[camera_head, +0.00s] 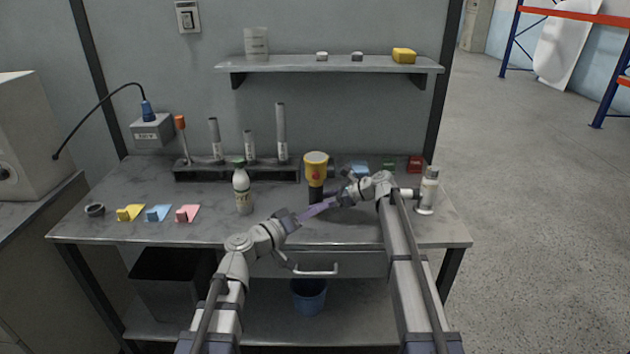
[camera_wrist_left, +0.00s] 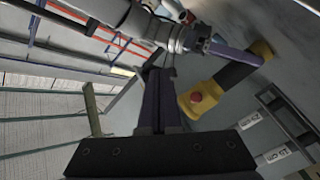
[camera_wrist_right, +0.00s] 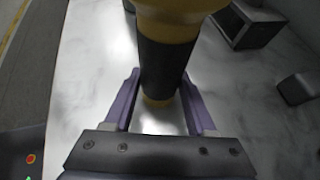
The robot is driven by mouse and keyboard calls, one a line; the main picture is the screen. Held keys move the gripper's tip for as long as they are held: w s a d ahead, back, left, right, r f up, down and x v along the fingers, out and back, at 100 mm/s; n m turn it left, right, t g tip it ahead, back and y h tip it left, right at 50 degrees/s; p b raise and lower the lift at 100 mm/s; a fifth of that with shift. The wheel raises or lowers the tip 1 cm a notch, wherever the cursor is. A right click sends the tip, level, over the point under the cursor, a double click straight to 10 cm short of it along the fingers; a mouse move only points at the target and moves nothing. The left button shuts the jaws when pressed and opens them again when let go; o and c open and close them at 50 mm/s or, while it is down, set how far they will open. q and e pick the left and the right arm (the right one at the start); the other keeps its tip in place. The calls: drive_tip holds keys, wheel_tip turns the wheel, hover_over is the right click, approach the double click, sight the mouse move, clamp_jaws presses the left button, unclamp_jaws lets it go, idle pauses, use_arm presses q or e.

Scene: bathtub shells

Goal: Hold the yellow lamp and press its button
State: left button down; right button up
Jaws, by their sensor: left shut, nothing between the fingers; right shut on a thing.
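The yellow lamp (camera_head: 316,158) is upright near the middle of the workbench, with a yellow head, a dark handle and a red button (camera_head: 315,175) facing me. My right gripper (camera_head: 328,192) is shut around the dark handle (camera_wrist_right: 165,66), one finger on each side, in the right wrist view. I cannot tell whether the lamp's base touches the bench. My left gripper (camera_head: 331,203) is shut and empty, in front of and below the lamp head. In the left wrist view its closed fingers (camera_wrist_left: 155,75) are left of the red button (camera_wrist_left: 196,97), apparently apart from it.
A rack with tubes (camera_head: 240,173) is behind. Yellow, blue and pink pieces (camera_head: 187,214) lie at the left. Bench space between them and the lamp is partly clear.

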sight(316, 176)
use_arm(q)
drive_tip(key=w+a+r+t, duration=0.1)
drive_tip(key=w, duration=0.9)
drive_tip(key=shift+a+r+n, duration=0.2)
drive_tip(key=shift+a+n, duration=0.1)
drive_tip(key=shift+n, duration=0.1)
drive_tip(key=shift+w, duration=0.15)
idle(1.9)
drive_tip(key=shift+w, duration=0.45)
idle(0.4)
drive_tip(key=shift+s, duration=0.6)
